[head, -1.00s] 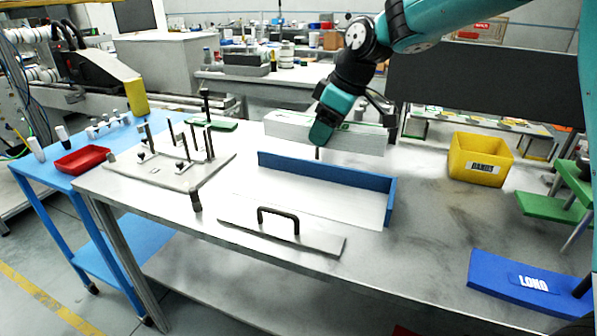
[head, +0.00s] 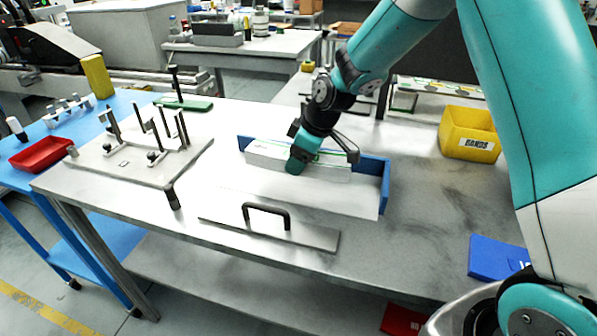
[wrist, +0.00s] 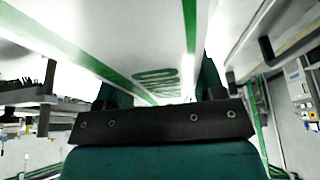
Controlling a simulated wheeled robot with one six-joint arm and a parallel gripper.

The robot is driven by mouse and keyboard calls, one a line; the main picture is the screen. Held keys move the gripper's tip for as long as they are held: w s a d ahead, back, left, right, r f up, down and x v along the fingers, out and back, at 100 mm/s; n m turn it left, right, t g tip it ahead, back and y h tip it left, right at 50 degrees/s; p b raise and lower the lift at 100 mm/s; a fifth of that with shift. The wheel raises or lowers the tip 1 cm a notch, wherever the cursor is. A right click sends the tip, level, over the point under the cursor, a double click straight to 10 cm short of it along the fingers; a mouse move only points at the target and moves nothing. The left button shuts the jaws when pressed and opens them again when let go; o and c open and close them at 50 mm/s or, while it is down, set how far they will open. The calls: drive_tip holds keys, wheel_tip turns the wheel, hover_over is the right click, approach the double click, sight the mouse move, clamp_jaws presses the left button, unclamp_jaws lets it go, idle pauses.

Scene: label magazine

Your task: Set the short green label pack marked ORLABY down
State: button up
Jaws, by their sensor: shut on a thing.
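The label pack (head: 325,172) is a long white stack with a green stripe on top. In the wrist view the pack (wrist: 140,40) shows green bands and partly visible green lettering that I cannot read in full. My gripper (head: 300,158) is shut on it from above, near its middle. The pack lies lengthwise along the inside of the blue back wall of an L-shaped holder (head: 372,181), over its pale floor (head: 290,190). I cannot tell whether the pack's underside touches the floor.
A metal plate with a black handle (head: 266,209) lies in front of the holder. A pin fixture (head: 130,160) stands to the left. A yellow BANDS bin (head: 468,150) and a blue piece (head: 496,258) are to the right. Bare table lies between.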

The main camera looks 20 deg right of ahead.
sight(299, 184)
drive_tip(key=shift+f, duration=2.55)
drive_tip(key=o, duration=1.2)
drive_tip(key=shift+r, duration=0.1)
drive_tip(key=v, duration=1.1)
drive_tip(key=shift+s+r+b, duration=0.15)
drive_tip(key=shift+r+b, duration=0.2)
drive_tip(key=shift+b, duration=0.05)
drive_tip(key=s+a+r+m+g, duration=0.1)
drive_tip(key=s+a+r, duration=0.1)
drive_tip(key=s, duration=0.7)
drive_tip(key=s+a+r+m, duration=0.1)
drive_tip(key=s+a+r, duration=0.2)
drive_tip(key=s, duration=0.6)
drive_tip(key=s+a+r+m+g, duration=0.1)
drive_tip(key=s+a+r, duration=0.2)
drive_tip(key=s, duration=0.7)
drive_tip(key=shift+s+r+m+g+y, duration=0.1)
drive_tip(key=shift+r+m+g+y, duration=0.05)
drive_tip(key=shift+m+g+y, duration=0.2)
